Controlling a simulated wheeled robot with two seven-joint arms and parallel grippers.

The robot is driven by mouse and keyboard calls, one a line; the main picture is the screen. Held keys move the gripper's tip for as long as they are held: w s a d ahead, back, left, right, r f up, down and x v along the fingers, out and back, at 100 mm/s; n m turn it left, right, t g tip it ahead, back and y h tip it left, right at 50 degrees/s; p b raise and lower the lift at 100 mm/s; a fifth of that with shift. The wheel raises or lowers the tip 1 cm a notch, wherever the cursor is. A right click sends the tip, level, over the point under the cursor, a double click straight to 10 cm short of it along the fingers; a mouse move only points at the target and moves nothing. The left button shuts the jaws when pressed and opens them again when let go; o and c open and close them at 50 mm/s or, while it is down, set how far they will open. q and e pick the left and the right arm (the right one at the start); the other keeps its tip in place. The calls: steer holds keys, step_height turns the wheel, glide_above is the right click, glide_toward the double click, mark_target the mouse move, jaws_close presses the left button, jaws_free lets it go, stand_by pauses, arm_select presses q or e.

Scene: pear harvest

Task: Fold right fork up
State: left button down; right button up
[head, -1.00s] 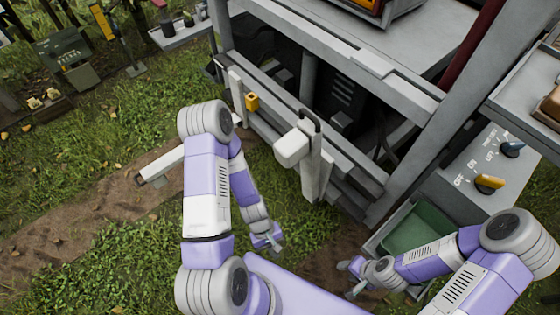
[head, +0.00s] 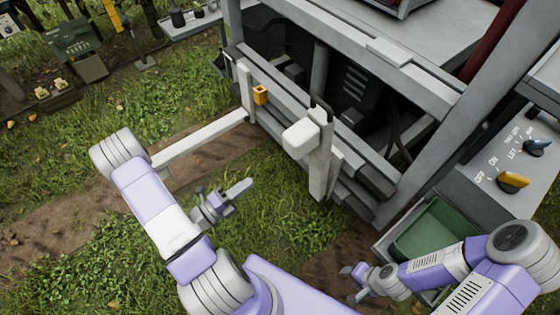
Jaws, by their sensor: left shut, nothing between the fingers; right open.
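The right fork (head: 319,170) is a pale bar upright against the front of the grey carriage. Its blocky white end (head: 301,133) faces me near the top, beside a dark handle loop (head: 322,108). The left fork (head: 200,138) sticks out low over the ground to the left, partly hidden at its outer end by my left arm. My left gripper (head: 242,187) is shut and empty, over the grass to the left of the right fork and apart from it. My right gripper (head: 351,284) is open and empty at the lower right, beside a green bin.
A yellow catch (head: 260,94) sits on the carriage bar by the left fork. The green bin (head: 435,232) and a control panel with an orange knob (head: 512,182) are at the right. Crates and a shelf stand at the top left.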

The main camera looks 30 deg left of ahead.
mark_target(288, 154)
arm_select(q)
steer(key=b+x, duration=0.1)
steer(key=x, duration=1.2)
steer(key=shift+w+d, duration=0.15)
steer(key=shift+d, duration=0.05)
arm_select(e)
steer(key=shift+f, duration=0.75)
